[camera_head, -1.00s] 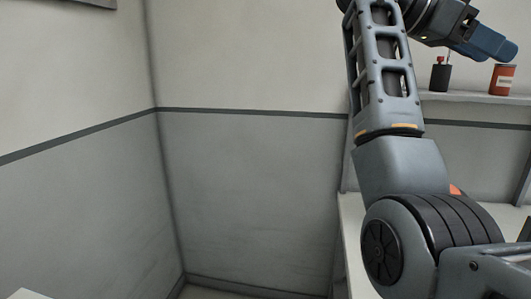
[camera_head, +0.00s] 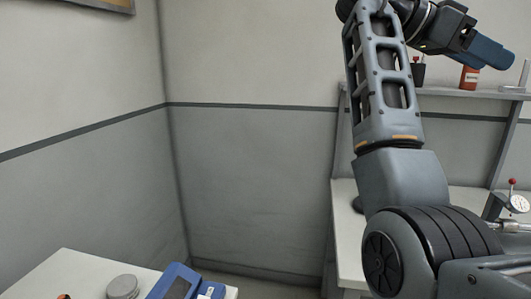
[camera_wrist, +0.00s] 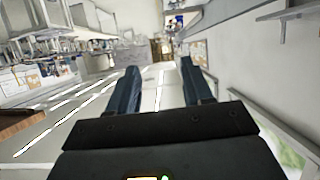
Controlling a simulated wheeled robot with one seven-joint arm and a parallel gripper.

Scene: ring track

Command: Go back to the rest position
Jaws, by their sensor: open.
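My gripper (camera_wrist: 160,88) shows in the wrist view with its two blue fingers apart and nothing between them. In the head view, one blue finger (camera_head: 490,52) shows at the upper right, raised in front of the wall and shelf. The other finger cannot be made out there. My arm stands folded upward on the right side of the head view, apart from any object as far as I can tell.
A shelf (camera_head: 440,91) at the right holds a red can (camera_head: 469,78) and a dark pot (camera_head: 418,72). A white bench below it bears a dial gauge (camera_head: 517,203). A table (camera_head: 62,272) at lower left bears a blue device (camera_head: 178,285) and a grey round object (camera_head: 122,287).

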